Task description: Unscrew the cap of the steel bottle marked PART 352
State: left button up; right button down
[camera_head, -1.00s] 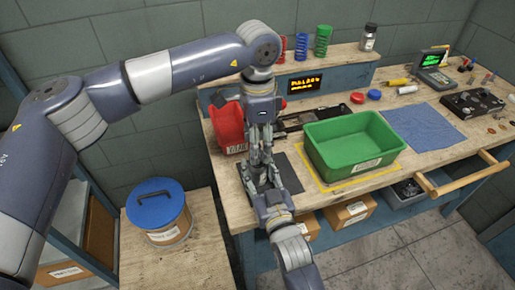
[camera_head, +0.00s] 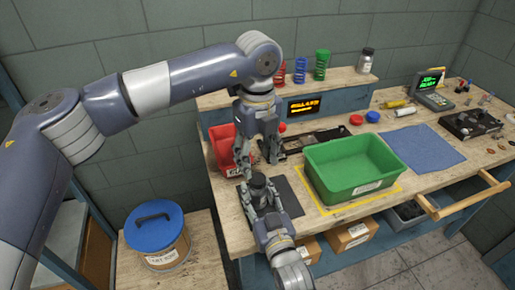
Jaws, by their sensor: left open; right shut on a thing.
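My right gripper (camera_head: 260,203), reaching in from the bottom, is shut on a small dark-topped bottle (camera_head: 258,182) above the dark mat. The dark top looks like a cap; the body is mostly hidden by the fingers, and no label can be read. My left gripper (camera_head: 264,160) points down just above the dark top, open and empty, with its fingertips close to it. Whether they touch it, I cannot tell. A second silver bottle with a black cap (camera_head: 367,60) stands on the back shelf, its label too small to read.
A green bin (camera_head: 352,190) stands right of the grippers, and a red bin (camera_head: 222,150) is close on the left. A dark mat (camera_head: 290,198) lies below. Red and blue lids (camera_head: 373,117) lie behind. A blue cloth (camera_head: 425,147) covers the right side.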

aim_at(258, 178)
pick_arm(q)
jog(key=m, duration=0.7)
jog(key=shift+r, duration=0.3)
jog(key=m, duration=0.6)
jog(key=shift+r+m, duration=0.3)
jog(key=m, duration=0.5)
jog(key=shift+r, duration=0.25)
jog(key=m, duration=0.6)
jog(key=shift+r+m, duration=0.25)
jog(key=shift+m, duration=0.15)
jog(key=shift+f, duration=4)
jog(key=c, duration=1.1)
jog(key=shift+n, duration=1.3)
